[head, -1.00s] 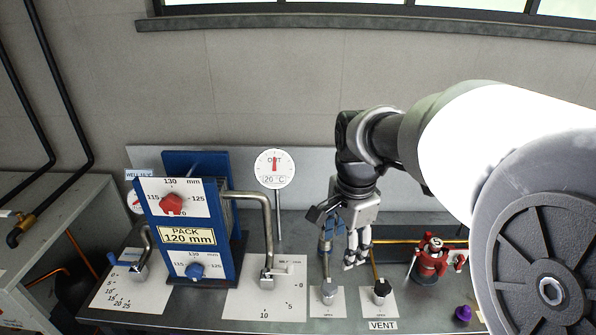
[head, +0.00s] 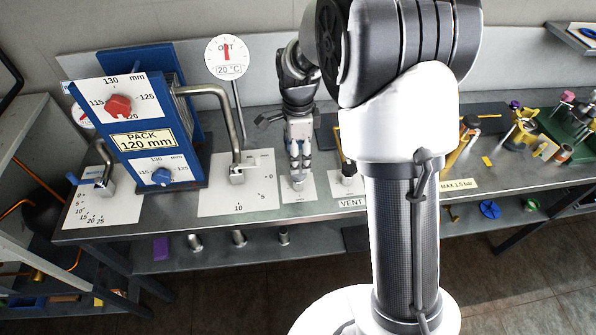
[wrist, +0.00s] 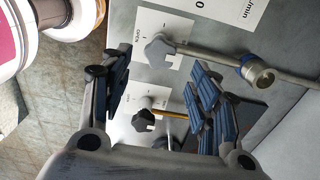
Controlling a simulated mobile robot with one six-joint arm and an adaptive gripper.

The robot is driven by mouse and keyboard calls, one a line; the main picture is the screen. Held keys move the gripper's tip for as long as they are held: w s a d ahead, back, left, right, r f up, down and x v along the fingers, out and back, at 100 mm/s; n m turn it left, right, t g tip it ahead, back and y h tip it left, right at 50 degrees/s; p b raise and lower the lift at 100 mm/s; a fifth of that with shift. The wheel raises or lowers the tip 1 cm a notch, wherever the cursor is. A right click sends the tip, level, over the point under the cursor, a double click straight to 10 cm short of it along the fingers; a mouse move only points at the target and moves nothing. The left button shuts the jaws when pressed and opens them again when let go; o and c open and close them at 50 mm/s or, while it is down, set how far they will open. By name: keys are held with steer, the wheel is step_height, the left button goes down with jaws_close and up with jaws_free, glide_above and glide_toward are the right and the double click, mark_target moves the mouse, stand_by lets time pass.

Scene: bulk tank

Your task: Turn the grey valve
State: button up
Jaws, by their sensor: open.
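The grey valve (wrist: 158,47) is a lobed grey knob on a white card marked OPEN, in the upper middle of the wrist view. In the head view its card (head: 292,197) lies on the bench, with the knob mostly hidden by my gripper. My gripper (head: 299,172) points down over that card. In the wrist view my gripper (wrist: 162,66) is open, its two blue-padded fingers apart, with the grey knob seen near the gap between their tips. I cannot tell whether they touch it. Nothing is held.
A black valve knob (wrist: 143,120) on its own card is close by, next to the VENT label (head: 351,203). A blue pack frame (head: 138,130) and a bent pipe (head: 228,110) stand to the left. A dial (head: 227,56) stands behind.

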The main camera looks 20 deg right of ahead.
step_height(320, 180, down, 6)
steer(key=shift+f+b, duration=0.2)
steer(key=shift+b, duration=0.6)
steer(key=c, duration=1)
steer(key=shift+c, duration=0.2)
